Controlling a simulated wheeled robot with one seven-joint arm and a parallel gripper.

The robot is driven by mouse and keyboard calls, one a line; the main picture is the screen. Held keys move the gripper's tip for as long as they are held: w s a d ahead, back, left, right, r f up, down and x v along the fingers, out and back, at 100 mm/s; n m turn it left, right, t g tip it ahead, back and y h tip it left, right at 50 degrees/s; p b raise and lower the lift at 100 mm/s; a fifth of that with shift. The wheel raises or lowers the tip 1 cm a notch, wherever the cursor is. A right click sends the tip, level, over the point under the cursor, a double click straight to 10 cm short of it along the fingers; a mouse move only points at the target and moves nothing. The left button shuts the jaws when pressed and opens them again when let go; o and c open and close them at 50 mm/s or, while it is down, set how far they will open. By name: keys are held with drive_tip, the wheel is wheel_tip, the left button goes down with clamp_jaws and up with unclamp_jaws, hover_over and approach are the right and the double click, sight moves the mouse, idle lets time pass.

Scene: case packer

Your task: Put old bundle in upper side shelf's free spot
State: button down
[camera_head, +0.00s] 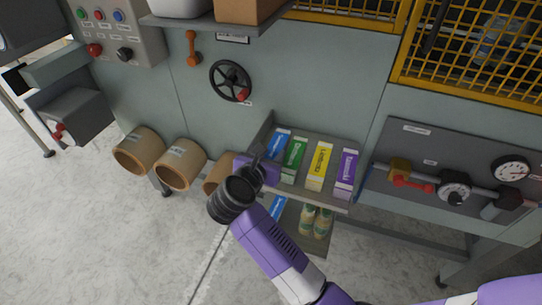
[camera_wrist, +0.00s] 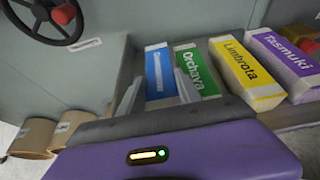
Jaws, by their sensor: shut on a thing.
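A blue-and-white bundle (camera_head: 279,142) stands at the left end of the upper side shelf (camera_head: 325,196). In the wrist view this blue bundle (camera_wrist: 156,68) lies between my two fingers, one along each side. My gripper (camera_head: 260,160) is shut on it; the fingers also show in the wrist view (camera_wrist: 158,93). The near end of the bundle is partly hidden by my gripper. To its right on the same shelf stand a green Orchava bundle (camera_head: 294,158), a yellow Limbrota bundle (camera_head: 319,166) and a purple Tasmuki bundle (camera_head: 346,174). I cannot tell which is called old.
Below, a lower shelf (camera_head: 318,244) holds another blue bundle (camera_head: 277,208) and pale green-and-tan items (camera_head: 318,222). Several tan rolls (camera_head: 181,165) jut out at the left. A handwheel (camera_head: 231,80) is on the wall above, and a gauge panel (camera_head: 450,165) is at the right.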

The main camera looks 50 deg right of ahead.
drive_tip(key=shift+f, duration=0.6)
